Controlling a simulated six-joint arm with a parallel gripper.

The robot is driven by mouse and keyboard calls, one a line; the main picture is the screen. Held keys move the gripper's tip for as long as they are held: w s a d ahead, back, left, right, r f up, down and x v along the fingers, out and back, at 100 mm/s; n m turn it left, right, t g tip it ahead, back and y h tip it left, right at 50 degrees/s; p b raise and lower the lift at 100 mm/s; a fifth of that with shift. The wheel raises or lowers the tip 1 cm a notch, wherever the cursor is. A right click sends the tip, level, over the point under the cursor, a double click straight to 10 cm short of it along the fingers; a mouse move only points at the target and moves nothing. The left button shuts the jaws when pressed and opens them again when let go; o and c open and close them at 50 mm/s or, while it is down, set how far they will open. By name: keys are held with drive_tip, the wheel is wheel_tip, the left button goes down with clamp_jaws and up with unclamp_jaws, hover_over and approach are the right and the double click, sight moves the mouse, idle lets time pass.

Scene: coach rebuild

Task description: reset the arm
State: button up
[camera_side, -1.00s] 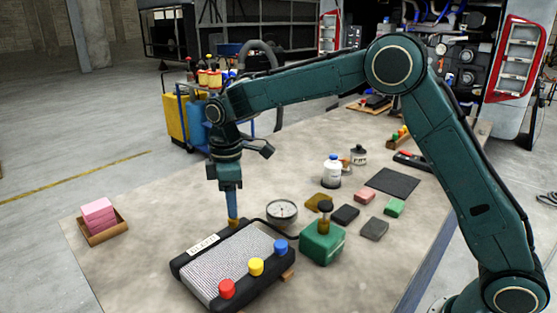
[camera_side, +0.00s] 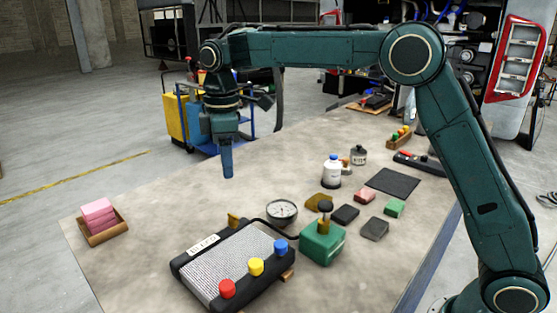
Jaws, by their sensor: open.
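My gripper (camera_side: 227,174) points straight down and hangs in the air above the table, behind the black box. Its jaws are open and nothing shows between them. The black box (camera_side: 236,262) has a grey ribbed top, a white label, and red, yellow and blue knobs along its front edge. A small mustard-coloured piece (camera_side: 234,219) stands at the box's back edge, below my gripper and apart from it.
A gauge (camera_side: 282,211), a green block with a knob (camera_side: 322,243), a white bottle (camera_side: 332,171) and several small coloured blocks stand right of the box. A wooden tray (camera_side: 104,236) with pink blocks sits at the left. The table's left-middle area is clear.

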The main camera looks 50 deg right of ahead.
drive_tip(key=s+d+r+m+t, duration=0.1)
drive_tip(key=s+d+r+m, duration=0.25)
drive_tip(key=s, duration=0.45)
drive_tip(key=s+d+r+m+t, duration=0.2)
drive_tip(key=s+d+r, duration=0.25)
drive_tip(key=s, duration=0.35)
drive_tip(key=s+d+f+m+t, duration=0.1)
drive_tip(key=s+d+f+m, duration=0.1)
drive_tip(key=s, duration=0.6)
drive_tip(key=s+d+f+m+t, duration=0.1)
drive_tip(key=s+f+m, duration=0.3)
drive_tip(key=s, duration=0.5)
drive_tip(key=shift+d+f+t, duration=0.3)
drive_tip(key=shift+d+f, duration=0.3)
drive_tip(key=shift+f, duration=0.15)
